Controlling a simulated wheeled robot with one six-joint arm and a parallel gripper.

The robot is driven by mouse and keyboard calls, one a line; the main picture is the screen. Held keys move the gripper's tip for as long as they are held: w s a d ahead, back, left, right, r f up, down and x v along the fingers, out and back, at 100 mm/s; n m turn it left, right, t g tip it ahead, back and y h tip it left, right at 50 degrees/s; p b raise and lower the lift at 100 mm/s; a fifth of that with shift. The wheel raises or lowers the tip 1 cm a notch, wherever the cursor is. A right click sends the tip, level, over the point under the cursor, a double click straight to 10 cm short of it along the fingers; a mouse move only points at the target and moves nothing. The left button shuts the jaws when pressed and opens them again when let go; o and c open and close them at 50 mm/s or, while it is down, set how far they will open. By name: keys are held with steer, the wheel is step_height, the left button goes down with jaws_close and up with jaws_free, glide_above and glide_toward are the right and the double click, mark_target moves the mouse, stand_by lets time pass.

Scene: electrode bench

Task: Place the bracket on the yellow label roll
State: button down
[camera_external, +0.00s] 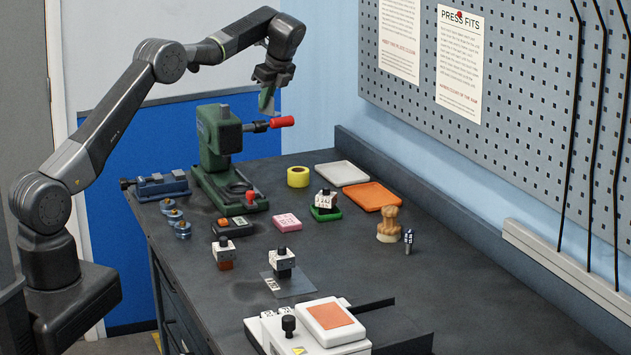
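The yellow label roll (298,177) lies flat on the dark bench, right of the green press, with its round hole facing up. My gripper (271,82) is high above the bench, over the press's right side and up and left of the roll. It points down. A small grey-green flat piece (267,99), which looks like the bracket, hangs between its fingers, apart from the press and the roll. The fingers appear closed on it, though they are small and partly hidden. I see no other bracket on the bench.
The green press (220,150) with its red-gripped lever (281,122) stands close below my gripper. A pale tray (341,174) and an orange tray (373,196) lie right of the roll. A green tray (325,214) holding a white block is in front. Bare bench surrounds the roll.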

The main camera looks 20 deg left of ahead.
steer(key=w+d+f+m, duration=0.1)
steer(key=d+f, duration=0.1)
steer(key=f, duration=0.2)
steer(key=w+d+f+m+t+p, duration=0.1)
steer(key=w+f+m, duration=0.1)
steer(key=f, duration=0.1)
steer(key=w+d+f+m+h+p, duration=0.1)
steer(key=d+f, duration=0.1)
steer(key=f, duration=0.2)
steer(key=shift+w+d+f+m+t, duration=0.25)
steer(key=shift+d+f+m+t, duration=0.05)
steer(key=shift+f+m, duration=0.1)
steer(key=p, duration=0.2)
glide_above(293, 171)
steer(key=shift+f, duration=2.35)
steer(key=shift+f+b, duration=0.1)
steer(key=shift+b, duration=0.2)
steer(key=c, duration=1.7)
jaws_free()
steer(key=shift+w, duration=0.1)
steer(key=b+v, duration=0.2)
steer(key=v, duration=1)
steer(key=shift+b, duration=0.4)
